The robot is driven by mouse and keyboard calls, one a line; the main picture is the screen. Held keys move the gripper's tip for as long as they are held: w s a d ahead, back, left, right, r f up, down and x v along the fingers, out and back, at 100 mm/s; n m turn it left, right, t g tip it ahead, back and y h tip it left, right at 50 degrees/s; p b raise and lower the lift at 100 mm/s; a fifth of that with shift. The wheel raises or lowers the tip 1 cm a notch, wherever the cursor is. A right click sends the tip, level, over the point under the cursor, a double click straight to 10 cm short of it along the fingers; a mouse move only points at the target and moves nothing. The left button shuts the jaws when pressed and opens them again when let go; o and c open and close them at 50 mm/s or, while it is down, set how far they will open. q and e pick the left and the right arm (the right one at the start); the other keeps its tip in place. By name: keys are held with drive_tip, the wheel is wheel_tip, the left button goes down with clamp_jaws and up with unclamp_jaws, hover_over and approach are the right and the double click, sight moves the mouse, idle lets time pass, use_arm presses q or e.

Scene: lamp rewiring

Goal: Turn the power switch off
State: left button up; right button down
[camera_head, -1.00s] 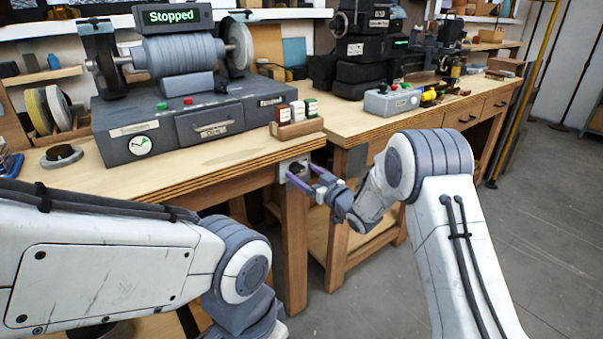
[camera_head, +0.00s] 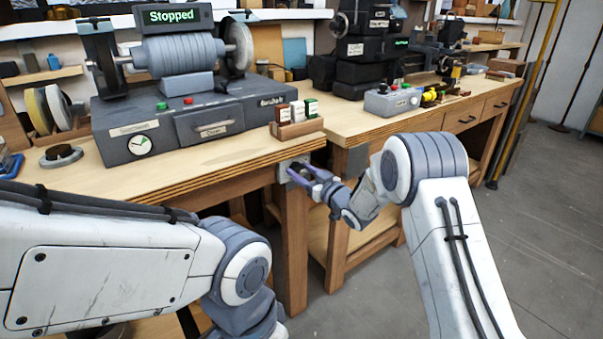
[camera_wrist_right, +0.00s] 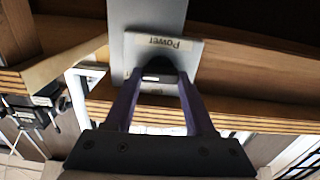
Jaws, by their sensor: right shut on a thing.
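The power switch is a pale plate (camera_head: 284,174) on the front edge of the left bench, at its right corner. In the right wrist view the plate (camera_wrist_right: 191,50) bears a "Power" label above a dark knob (camera_wrist_right: 156,63). My right gripper (camera_head: 300,171) is at the plate. Its two purple fingers, also in the right wrist view (camera_wrist_right: 157,78), are shut on the dark knob, one on each side. The knob's exact angle is hard to tell. My left arm comes in from the left, but its gripper is out of view.
The left bench (camera_head: 230,158) carries a grey machine (camera_head: 200,125) with a sign (camera_head: 172,16) reading "Stopped". A small wooden box (camera_head: 297,129) sits above the switch. A second bench (camera_head: 345,122) stands behind. The floor (camera_head: 540,210) at the right is clear.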

drive_tip(key=n+b, duration=0.3)
drive_tip(key=shift+f+n, duration=0.2)
drive_tip(key=shift+n, duration=0.1)
drive_tip(key=shift+s+a+n+b, duration=0.1)
drive_tip(key=shift+n+b, duration=3.4)
drive_tip(key=shift+b, duration=0.2)
drive_tip(key=shift+s+a+n+b, duration=0.1)
drive_tip(key=shift+n+b, duration=3.4)
drive_tip(key=shift+b, duration=0.15)
drive_tip(key=shift+c, duration=1.2)
unclamp_jaws()
drive_tip(key=shift+d, duration=0.1)
